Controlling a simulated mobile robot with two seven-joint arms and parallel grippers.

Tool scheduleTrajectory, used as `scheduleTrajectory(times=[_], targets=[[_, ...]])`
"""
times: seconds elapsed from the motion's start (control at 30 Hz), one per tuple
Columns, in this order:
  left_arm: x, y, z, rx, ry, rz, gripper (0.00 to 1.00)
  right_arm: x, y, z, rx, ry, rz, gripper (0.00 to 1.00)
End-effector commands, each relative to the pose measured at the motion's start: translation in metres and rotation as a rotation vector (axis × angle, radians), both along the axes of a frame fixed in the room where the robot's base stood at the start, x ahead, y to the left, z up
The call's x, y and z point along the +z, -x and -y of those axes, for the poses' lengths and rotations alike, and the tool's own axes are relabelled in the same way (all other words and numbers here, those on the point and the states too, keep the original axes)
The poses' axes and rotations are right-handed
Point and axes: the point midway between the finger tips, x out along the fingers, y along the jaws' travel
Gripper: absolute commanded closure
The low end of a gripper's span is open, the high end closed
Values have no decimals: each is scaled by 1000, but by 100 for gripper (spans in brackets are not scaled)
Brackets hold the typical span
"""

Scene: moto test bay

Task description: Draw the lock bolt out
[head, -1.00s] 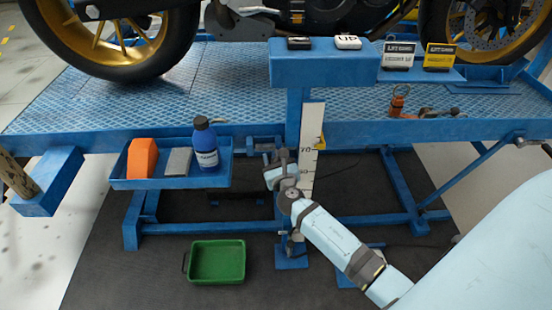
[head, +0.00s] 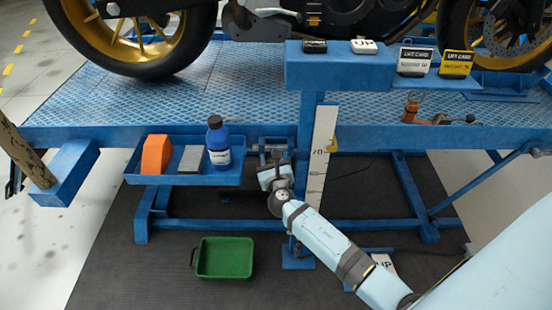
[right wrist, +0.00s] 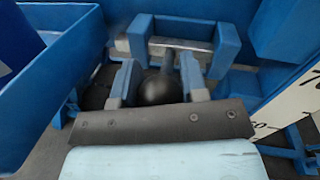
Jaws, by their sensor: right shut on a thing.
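The lock bolt (right wrist: 185,50) is a grey metal bar lying across a blue U-shaped bracket (right wrist: 228,50) in the right wrist view. A short stem ends in a black ball knob (right wrist: 158,90) in front of the bar. My right gripper (right wrist: 160,80) is shut on the black knob, one blue-grey finger on each side. In the head view, my right gripper (head: 272,168) is just below the bracket (head: 271,146), under the platform edge, and hides the knob. How far the bar sits in the bracket is unclear. My left gripper is not in view.
A blue side tray (head: 135,180) with an orange block, a grey block and a blue bottle (head: 217,142) is close left of my right gripper. A white height scale (head: 320,155) stands close right. A green bin (head: 224,258) is on the floor. A motorcycle stands on the lift platform (head: 190,88).

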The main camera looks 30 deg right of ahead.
Motion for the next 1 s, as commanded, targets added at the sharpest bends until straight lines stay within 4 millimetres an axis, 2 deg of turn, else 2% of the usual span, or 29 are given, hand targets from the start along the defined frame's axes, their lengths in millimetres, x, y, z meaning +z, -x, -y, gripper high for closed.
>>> scheduleTrajectory(times=[0.07,0.57,0.77,1.0], targets=[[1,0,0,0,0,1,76,0,-1,-5,9,-3,1,50],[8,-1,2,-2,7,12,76,1,4,-5,7,-2,0,50],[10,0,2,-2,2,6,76,0,35,-16,8,-2,-3,50],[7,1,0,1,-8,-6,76,0,88,-35,8,-2,-3,50]])
